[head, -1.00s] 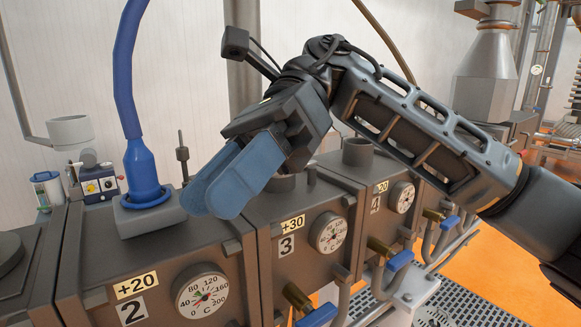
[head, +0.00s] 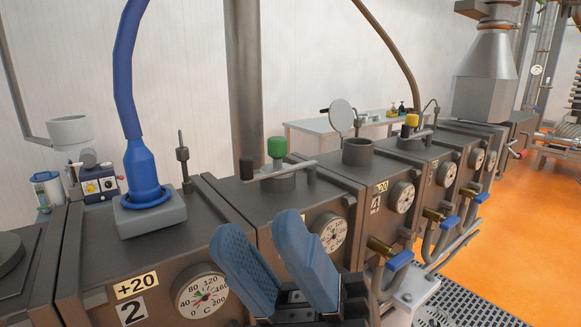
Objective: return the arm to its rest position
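My gripper (head: 268,250) is low in the middle of the head view, in front of the machine block marked 3. Its two blue fingers point up and stand apart with a clear gap between them. Nothing shows between the fingers. The rest of my arm is mostly below the bottom edge of the view. The fingers hide part of the front of block 3 and its label; its dial (head: 329,232) still shows beside the right finger.
A row of dark barrel blocks (head: 175,250) runs to the back right. A blue hose plug (head: 142,175) stands on block 2. A green-knobbed clamp (head: 277,148) and an open port (head: 358,152) with a raised lid follow. Orange floor (head: 500,260) is clear at right.

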